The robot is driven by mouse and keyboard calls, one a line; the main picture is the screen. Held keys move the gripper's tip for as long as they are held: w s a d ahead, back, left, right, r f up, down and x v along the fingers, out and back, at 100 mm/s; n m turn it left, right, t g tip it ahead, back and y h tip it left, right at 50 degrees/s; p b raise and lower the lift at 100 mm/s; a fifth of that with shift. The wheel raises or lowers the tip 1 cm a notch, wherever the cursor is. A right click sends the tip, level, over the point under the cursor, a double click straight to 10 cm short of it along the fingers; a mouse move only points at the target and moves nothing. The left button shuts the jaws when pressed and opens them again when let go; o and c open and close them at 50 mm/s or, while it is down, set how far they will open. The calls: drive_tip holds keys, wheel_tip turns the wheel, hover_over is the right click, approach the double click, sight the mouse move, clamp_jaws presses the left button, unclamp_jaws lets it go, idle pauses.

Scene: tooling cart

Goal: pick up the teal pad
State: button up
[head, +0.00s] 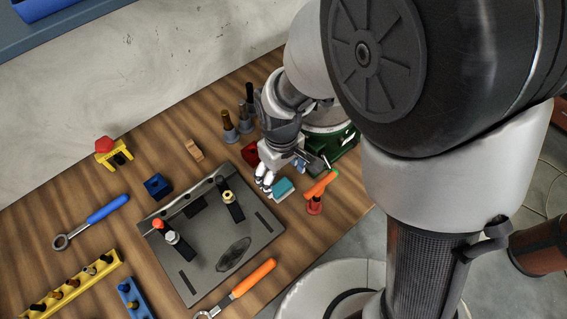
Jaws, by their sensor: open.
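The teal pad (283,188) is a small block on the wooden cart top, just right of the grey fixture plate. My gripper (266,185) is directly beside it, on its upper left, pointing down with its fingers apart. Nothing shows between the fingers. From this view I cannot tell whether a fingertip touches the pad.
The grey fixture plate (212,258) with two clamps lies left of the pad. An orange-handled tool on a red base (315,207) stands close on the right. A green box (345,146) and a dark red block (251,154) sit behind. Blue-handled (108,209) and orange-handled (253,278) wrenches lie farther off.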

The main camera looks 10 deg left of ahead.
sight(281, 186)
drive_tip(key=f, duration=0.1)
drive_tip(key=f+b, duration=0.1)
drive_tip(key=f, duration=0.1)
drive_tip(key=f+b, duration=0.1)
drive_tip(key=f, duration=0.1)
drive_tip(key=shift+s, duration=0.4)
drive_tip(key=shift+c, duration=0.6)
drive_tip(key=c, duration=1)
drive_tip(key=shift+r, duration=0.15)
wheel_tip(281, 186, up, 20)
drive_tip(key=p, duration=0.6)
drive_tip(key=shift+p, duration=0.4)
